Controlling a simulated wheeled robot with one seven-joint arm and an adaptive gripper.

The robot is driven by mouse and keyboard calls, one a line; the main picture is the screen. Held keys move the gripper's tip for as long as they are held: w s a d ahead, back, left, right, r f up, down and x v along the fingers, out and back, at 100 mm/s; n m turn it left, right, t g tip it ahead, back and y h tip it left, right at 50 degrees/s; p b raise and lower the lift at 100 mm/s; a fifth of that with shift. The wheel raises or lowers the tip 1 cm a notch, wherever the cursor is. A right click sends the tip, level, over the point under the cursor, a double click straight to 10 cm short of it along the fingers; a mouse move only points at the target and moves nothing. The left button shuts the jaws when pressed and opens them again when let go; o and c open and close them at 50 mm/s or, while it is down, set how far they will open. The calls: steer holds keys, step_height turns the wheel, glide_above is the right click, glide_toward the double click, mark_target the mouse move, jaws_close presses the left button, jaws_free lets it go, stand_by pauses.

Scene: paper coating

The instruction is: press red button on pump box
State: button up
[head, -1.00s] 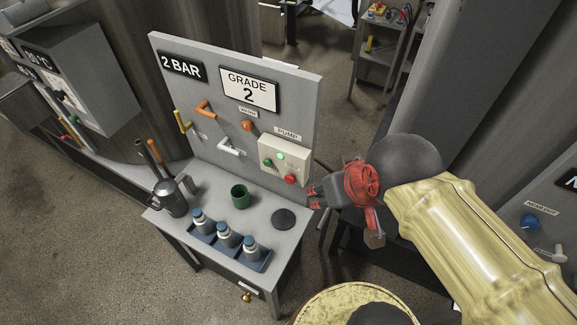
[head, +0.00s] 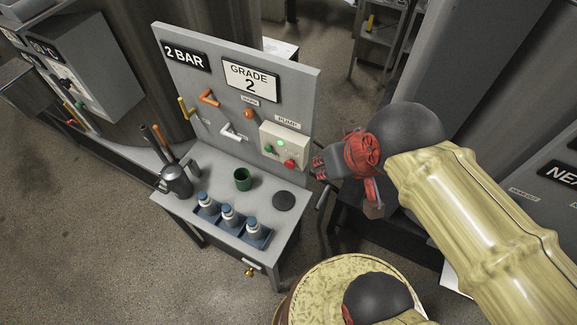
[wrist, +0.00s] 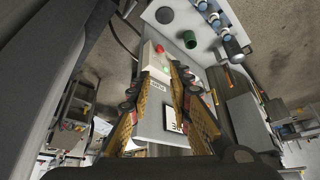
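The pump box (head: 297,144) is a cream box low on the right of the grey upright panel, under a PUMP label. In the wrist view the red button (wrist: 160,48) shows beyond the fingertips, on the pump box (wrist: 152,60). My gripper (head: 318,168) is just right of the box, apart from the button. In the wrist view my gripper (wrist: 160,72) is open and empty, its two fingers apart.
The bench below the panel holds a green cup (head: 242,180), a black disc (head: 284,200), a metal jug (head: 176,181) and a blue tray (head: 233,225) of bottles. Orange, yellow and white levers stick out from the panel left of the box. A round drum (head: 318,285) stands in front.

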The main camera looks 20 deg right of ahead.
jaws_close()
stand_by(1.3)
